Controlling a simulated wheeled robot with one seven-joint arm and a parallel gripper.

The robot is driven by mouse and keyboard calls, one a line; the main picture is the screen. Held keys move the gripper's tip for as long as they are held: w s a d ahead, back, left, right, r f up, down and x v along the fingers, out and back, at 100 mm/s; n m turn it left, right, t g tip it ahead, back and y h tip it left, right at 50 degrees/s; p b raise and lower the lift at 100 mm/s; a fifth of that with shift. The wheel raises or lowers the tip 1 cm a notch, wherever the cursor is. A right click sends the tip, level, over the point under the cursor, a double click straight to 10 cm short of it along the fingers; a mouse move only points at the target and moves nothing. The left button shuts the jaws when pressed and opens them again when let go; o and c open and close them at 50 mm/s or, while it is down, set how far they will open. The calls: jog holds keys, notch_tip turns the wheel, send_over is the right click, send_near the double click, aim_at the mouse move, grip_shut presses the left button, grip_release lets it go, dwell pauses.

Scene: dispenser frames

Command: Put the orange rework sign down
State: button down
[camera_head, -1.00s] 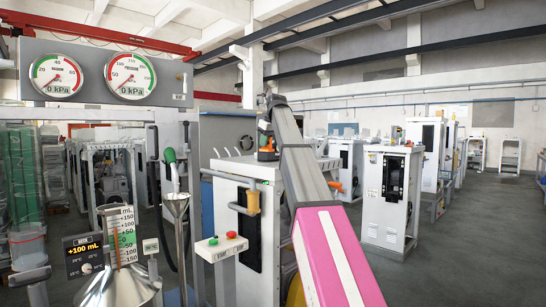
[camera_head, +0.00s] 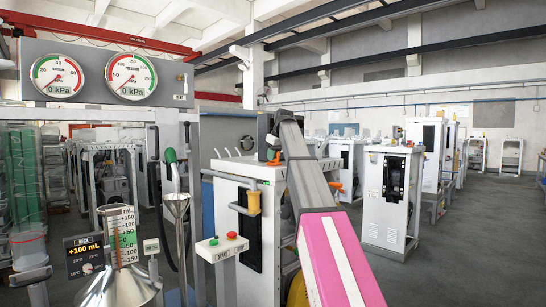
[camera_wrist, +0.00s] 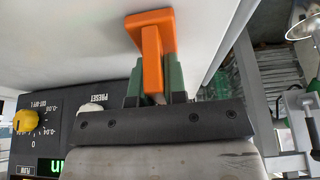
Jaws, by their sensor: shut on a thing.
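The orange rework sign (camera_wrist: 150,42) shows in the wrist view as a flat orange plate with a wider bar at its top end. My gripper (camera_wrist: 153,88) is shut on it, with a green finger on each side of the plate. The wide end lies close to a pale grey surface (camera_wrist: 60,45); I cannot tell whether they touch. In the head view my gripper (camera_head: 272,148) is small and partly hidden by my arm, above the white cabinet (camera_head: 228,225).
A black panel (camera_wrist: 60,128) with a yellow knob (camera_wrist: 26,121) lies left of my gripper in the wrist view. In the head view, a control box (camera_head: 222,246) with red and green buttons and a metal funnel (camera_head: 177,206) stand left of my arm. Open floor (camera_head: 480,235) lies to the right.

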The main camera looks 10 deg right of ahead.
jog(key=c, duration=1.2)
grip_release()
jog(key=shift+o, duration=0.2)
jog(key=v, duration=1.2)
jog(key=shift+r, duration=0.1)
